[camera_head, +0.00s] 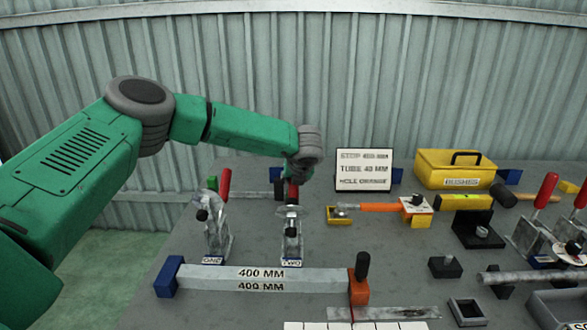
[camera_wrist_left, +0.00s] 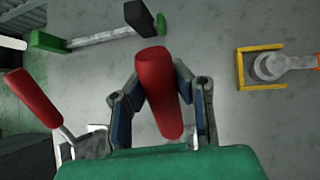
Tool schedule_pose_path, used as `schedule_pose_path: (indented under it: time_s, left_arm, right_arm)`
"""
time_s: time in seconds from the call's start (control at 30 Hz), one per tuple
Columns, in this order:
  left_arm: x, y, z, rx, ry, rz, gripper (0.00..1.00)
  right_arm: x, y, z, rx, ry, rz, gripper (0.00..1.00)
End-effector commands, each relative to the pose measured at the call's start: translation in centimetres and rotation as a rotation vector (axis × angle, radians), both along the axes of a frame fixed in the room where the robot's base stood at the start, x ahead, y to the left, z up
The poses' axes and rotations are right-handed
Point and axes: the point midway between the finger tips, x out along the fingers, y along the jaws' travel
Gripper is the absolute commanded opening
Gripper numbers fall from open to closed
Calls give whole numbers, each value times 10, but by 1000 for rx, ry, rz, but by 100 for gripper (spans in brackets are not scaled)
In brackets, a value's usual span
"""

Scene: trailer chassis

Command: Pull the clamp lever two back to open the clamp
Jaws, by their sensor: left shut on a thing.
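Clamp two (camera_head: 291,240) stands on the grey bench with a blue label at its foot. Its red lever handle (camera_head: 292,192) points up, and its upper part is hidden by my gripper. My left gripper (camera_head: 297,176) is shut on this handle from above. In the left wrist view the red handle (camera_wrist_left: 160,95) lies between the two fingers of the left gripper (camera_wrist_left: 160,70). Clamp one (camera_head: 215,235) stands to the left, with its red lever (camera_head: 225,185) upright; that lever also shows in the wrist view (camera_wrist_left: 33,97). My right gripper is not in view.
A 400 MM bar (camera_head: 262,280) lies in front of the clamps. A sign (camera_head: 363,170), a yellow box (camera_head: 455,169) and an orange-handled tool (camera_head: 380,207) are to the right. More red-levered clamps (camera_head: 535,225) stand at far right. A corrugated wall rises behind.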

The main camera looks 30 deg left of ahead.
Motion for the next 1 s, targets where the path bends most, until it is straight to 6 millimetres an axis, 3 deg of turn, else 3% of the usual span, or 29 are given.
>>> schedule_pose_path:
  time_s: [0.2, 0.77, 0.8, 0.83, 0.87, 1.0]
  left_arm:
    - [6, 3, -8, -37, 62, -1, 0]
    - [7, 3, -12, -52, 84, -3, 0]
    - [8, 3, -11, -51, 83, -3, 30]
    - [7, 3, -11, -51, 83, -3, 41]
    - [7, 3, -11, -51, 83, -3, 45]
    - [7, 3, -11, -51, 82, -1, 45]
  right_arm:
    - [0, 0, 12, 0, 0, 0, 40]
    - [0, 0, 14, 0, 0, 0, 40]
    - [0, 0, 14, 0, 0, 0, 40]
    - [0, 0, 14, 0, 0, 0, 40]
    - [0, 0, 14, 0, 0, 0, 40]
    - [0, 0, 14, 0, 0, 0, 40]
